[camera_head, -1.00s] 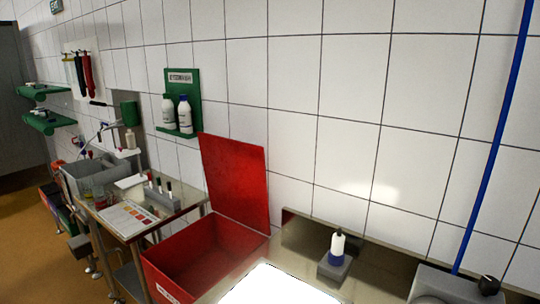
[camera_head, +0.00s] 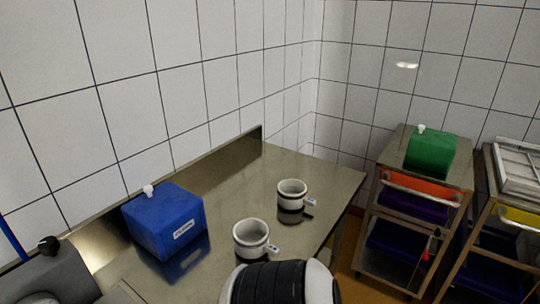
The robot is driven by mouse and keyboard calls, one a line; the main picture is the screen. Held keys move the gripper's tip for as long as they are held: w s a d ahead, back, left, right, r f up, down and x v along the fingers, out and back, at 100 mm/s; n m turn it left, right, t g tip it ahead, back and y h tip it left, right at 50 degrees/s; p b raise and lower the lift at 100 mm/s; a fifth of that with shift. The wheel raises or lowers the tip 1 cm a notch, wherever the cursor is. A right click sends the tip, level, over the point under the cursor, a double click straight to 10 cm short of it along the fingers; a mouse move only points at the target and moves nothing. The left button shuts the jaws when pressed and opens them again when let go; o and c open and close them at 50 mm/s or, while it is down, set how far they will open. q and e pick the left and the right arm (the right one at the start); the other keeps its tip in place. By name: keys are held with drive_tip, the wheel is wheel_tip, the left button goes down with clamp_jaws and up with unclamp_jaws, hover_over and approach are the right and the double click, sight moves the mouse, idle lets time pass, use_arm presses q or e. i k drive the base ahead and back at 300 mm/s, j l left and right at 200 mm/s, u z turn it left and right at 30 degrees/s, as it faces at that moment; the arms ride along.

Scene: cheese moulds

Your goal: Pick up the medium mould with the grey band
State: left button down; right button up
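Two white, round, open-topped cup-like moulds stand upright on the steel table. The nearer mould (camera_head: 251,240) is at the lower middle. The farther mould (camera_head: 291,187) is behind it to the right, with a dark area around its lower part. Each has a small pale-blue tag at its right side. I cannot tell which mould has a grey band. A black ribbed and white part of my own body rises at the bottom edge, just in front of the nearer mould. Neither of my grippers is in view.
A blue box (camera_head: 164,222) with a white tap stands on the steel table (camera_head: 318,172), left of the moulds. A grey device with a black knob (camera_head: 48,246) is at far left. A cart (camera_head: 387,150) with a green box (camera_head: 431,152) stands at right, beyond a floor gap.

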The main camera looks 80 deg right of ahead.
sight(251, 236)
drive_tip(key=z, duration=2.45)
drive_tip(key=l+z, duration=0.25)
drive_tip(key=i+j, duration=0.05)
drive_tip(key=j, duration=0.05)
